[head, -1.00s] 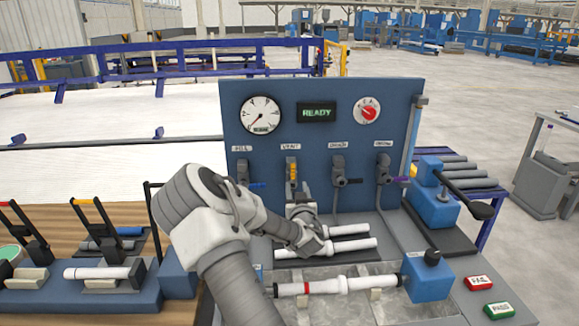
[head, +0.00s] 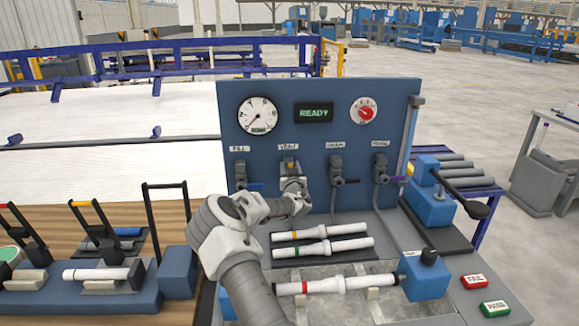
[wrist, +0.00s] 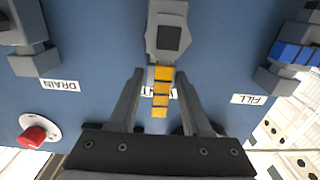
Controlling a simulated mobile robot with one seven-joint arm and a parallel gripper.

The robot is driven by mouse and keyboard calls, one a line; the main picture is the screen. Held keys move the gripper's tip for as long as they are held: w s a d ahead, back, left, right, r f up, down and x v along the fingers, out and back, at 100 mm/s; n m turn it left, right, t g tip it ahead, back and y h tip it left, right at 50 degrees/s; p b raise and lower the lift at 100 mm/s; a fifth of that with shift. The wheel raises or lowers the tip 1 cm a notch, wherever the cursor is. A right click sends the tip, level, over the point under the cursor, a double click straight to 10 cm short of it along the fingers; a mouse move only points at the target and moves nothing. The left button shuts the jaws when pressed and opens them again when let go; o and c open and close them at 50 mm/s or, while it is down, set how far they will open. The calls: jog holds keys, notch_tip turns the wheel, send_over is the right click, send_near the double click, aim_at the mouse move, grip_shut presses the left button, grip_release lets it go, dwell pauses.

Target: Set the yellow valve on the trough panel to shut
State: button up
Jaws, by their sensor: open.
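The trough panel (head: 240,140) is an upright blue board. The yellow valve handle (head: 289,163) is on the valve under the VENT label, partly hidden by my gripper (head: 293,184). In the wrist view, which is upside down, the yellow handle (wrist: 161,95) points straight from the grey valve body (wrist: 168,35) toward the label, so it stands upright. My gripper (wrist: 160,76) is open, one finger on each side of the handle, with gaps visible on both sides.
A blue-handled valve (head: 241,175) is on the left and a black-handled valve (head: 338,178) on the right. The display (head: 314,113) reads READY. White pipes (head: 320,248) lie in front of the panel, and one pipe with a red band (head: 340,285) lies in the trough.

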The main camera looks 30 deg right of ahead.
jog(key=shift+w+d, duration=0.2)
jog(key=shift+w, duration=0.2)
grip_shut()
dwell(1.3)
